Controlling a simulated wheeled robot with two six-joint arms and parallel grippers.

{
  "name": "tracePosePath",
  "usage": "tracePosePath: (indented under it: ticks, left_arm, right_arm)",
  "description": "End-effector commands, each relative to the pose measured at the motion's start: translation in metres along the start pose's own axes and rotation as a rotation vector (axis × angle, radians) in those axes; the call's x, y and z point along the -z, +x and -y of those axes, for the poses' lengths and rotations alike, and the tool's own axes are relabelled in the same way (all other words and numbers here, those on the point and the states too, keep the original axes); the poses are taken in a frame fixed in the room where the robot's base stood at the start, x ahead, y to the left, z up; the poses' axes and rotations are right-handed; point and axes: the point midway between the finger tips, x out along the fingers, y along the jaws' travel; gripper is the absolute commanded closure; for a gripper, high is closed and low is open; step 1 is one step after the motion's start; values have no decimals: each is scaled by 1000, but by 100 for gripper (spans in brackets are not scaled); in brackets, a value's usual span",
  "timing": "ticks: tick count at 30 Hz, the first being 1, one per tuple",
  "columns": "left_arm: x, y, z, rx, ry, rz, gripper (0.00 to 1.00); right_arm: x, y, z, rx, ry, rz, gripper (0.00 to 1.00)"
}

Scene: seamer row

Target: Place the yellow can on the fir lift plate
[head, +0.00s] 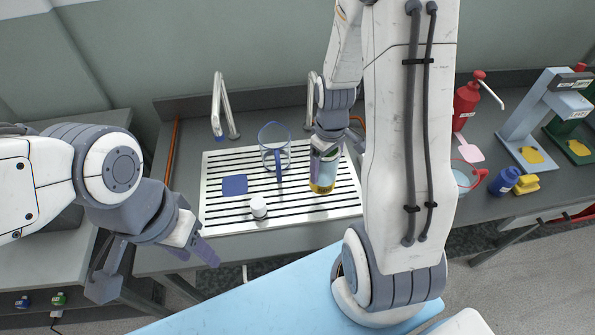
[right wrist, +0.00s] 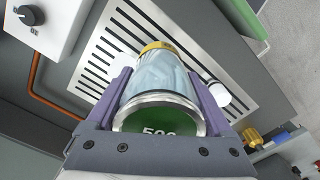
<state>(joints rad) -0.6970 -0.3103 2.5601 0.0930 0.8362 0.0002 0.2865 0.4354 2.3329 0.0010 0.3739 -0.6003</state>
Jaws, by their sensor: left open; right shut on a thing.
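My right gripper (head: 324,158) is shut on the yellow can (head: 322,187), a pale-bodied can with a yellow band at its lower end. It holds the can over the right part of the slotted silver tray; I cannot tell whether it touches. In the right wrist view the can (right wrist: 158,78) sits between the purple fingers, with a green end marked 500 facing the camera. The fir lift plate appears to be the yellow pad (head: 578,148) on the dark green stand at the far right, partly hidden. My left gripper (head: 155,268) is open and empty at the left.
The slotted tray (head: 210,213) holds a clear jug (head: 275,146), a blue square (head: 235,185) and a white pot (head: 259,207). To the right are a red pump bottle (head: 466,103), a light-blue stand (head: 515,135), a blue canister (head: 503,181) and a yellow object (head: 526,185).

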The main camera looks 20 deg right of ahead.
Motion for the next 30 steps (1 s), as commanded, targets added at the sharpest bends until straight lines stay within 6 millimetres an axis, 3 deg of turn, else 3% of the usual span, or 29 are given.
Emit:
tracePosePath:
  ticks: [4, 10, 14, 22, 30]
  left_arm:
    - [0, -10, -1, 0, -1, 0, 50]
    - [1, -15, -1, 0, -1, 0, 50]
    - [1, -17, -1, 0, -1, 0, 50]
    - [2, -26, -2, 0, -1, 0, 50]
    - [1, -26, -2, 0, -1, 0, 50]
  right_arm:
    - [32, 18, 11, 1, -4, 1, 100]
    - [57, 34, 19, -1, 1, -1, 100]
    - [61, 40, 20, -1, 3, -1, 100]
    - [60, 72, 19, 0, 6, 1, 100]
    - [61, 78, 19, -2, 5, -3, 100]
